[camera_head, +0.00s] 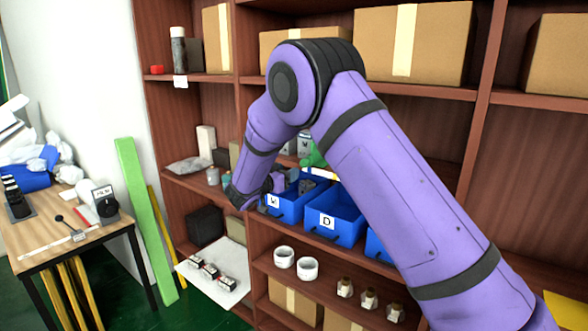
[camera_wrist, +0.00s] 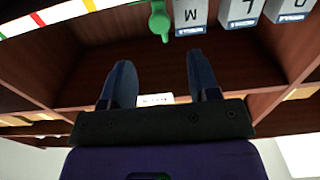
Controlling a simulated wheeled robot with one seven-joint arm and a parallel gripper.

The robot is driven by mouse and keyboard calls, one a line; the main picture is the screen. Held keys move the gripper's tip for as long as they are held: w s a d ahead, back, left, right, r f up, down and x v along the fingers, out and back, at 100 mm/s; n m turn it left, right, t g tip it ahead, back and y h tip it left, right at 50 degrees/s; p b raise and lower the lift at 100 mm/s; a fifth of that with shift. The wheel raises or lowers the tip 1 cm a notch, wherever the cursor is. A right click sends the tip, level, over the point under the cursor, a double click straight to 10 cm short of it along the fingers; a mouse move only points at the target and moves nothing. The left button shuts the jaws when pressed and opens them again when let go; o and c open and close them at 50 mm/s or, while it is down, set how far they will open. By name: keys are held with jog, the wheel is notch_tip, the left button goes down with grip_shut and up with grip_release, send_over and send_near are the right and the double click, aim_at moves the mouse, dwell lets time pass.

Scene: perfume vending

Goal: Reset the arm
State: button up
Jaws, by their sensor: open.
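My purple arm reaches across the head view toward the brown shelf unit (camera_head: 487,130), bent at the elbow. Its wrist end is beside the blue bins, and my gripper is hard to make out there. In the wrist view my gripper (camera_wrist: 160,75) is open, its two dark fingers spread wide. Nothing sits between the fingers; an empty-looking brown shelf space shows behind them. A white label (camera_wrist: 155,99) shows between the finger bases.
Blue bins (camera_head: 335,217) stand on a middle shelf near my wrist. White cups (camera_head: 308,268) and small bottles (camera_head: 369,299) stand below. Cardboard boxes (camera_head: 414,42) fill the top. White boxes (camera_wrist: 240,12) and a green object (camera_wrist: 160,20) edge the wrist view. A table (camera_head: 70,237) stands left.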

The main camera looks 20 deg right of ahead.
jog(key=shift+v, duration=0.8)
notch_tip(320, 180, up, 12)
jog(key=s+d+n+t+y, duration=0.1)
jog(key=d+n+t+y, duration=0.2)
jog(key=y, duration=0.5)
jog(key=s+r+n+y, duration=0.4)
jog(key=s+r+y, duration=0.3)
jog(key=s, duration=0.4)
jog(key=s+d+f+n+g, duration=0.1)
jog(key=s+d+g, duration=0.1)
jog(key=s, duration=1)
jog(key=s+d+f+n+g, duration=0.1)
jog(key=s+d+f+g, duration=0.1)
jog(key=s, duration=1)
jog(key=s+d+f+n+g, duration=0.1)
jog(key=s+d+g, duration=0.3)
jog(key=s, duration=0.9)
jog(key=shift+d+f+g+h, duration=0.2)
jog(key=shift+f+g+h, duration=0.2)
jog(key=shift+f, duration=0.05)
